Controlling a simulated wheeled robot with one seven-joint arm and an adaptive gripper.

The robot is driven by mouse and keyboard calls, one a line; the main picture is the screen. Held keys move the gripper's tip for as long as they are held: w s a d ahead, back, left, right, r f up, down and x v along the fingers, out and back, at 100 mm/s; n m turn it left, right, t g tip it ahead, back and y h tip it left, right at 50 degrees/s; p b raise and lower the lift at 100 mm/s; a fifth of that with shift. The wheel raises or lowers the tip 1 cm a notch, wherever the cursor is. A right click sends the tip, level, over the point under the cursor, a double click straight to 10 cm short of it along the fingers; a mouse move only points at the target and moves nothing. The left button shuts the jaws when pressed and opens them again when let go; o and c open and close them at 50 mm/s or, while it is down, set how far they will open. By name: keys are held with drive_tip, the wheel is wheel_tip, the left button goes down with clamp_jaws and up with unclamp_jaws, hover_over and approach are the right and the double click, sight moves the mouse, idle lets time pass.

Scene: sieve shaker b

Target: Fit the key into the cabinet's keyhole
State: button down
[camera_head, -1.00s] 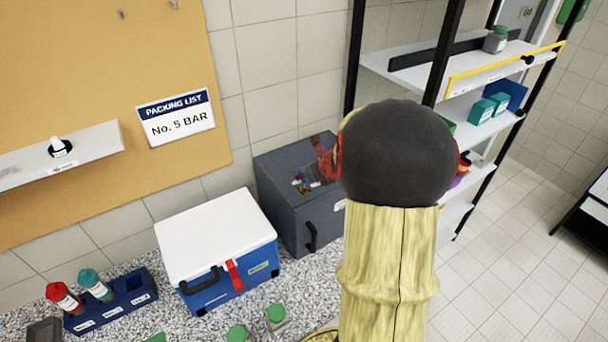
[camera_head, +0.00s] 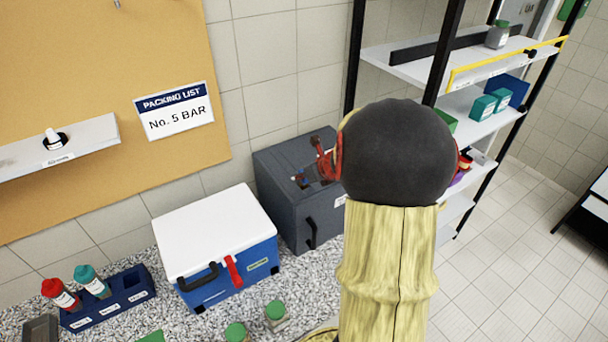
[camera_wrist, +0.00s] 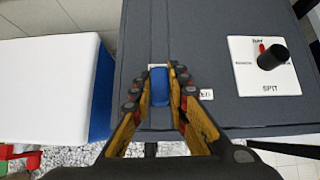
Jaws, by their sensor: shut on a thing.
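The cabinet is a dark grey box (camera_head: 277,205) with a black handle, against the wall in the head view. Its grey panel (camera_wrist: 220,100) fills much of the wrist view. My gripper (camera_wrist: 163,72) is shut on the blue key (camera_wrist: 160,86), which lies between its fingertips and close against the panel. A small pale patch shows at the key's far end; the keyhole itself is not clear, and I cannot tell whether the key is in it. In the head view my gripper (camera_head: 318,168) is over the cabinet's top, partly hidden by my arm.
A white plate with a black knob (camera_wrist: 270,57) sits on the panel, right of my gripper. A blue cooler with a white lid (camera_head: 215,230) stands left of the cabinet. A bottle rack (camera_head: 110,310) and green-capped jars (camera_head: 276,311) are on the counter; shelving (camera_head: 410,68) stands right.

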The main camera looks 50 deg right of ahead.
drive_tip(key=shift+f+b, duration=0.4)
drive_tip(key=shift+f, duration=0.1)
drive_tip(key=c, duration=1.7)
unclamp_jaws()
drive_tip(key=shift+o, duration=0.2)
drive_tip(key=v, duration=1.2)
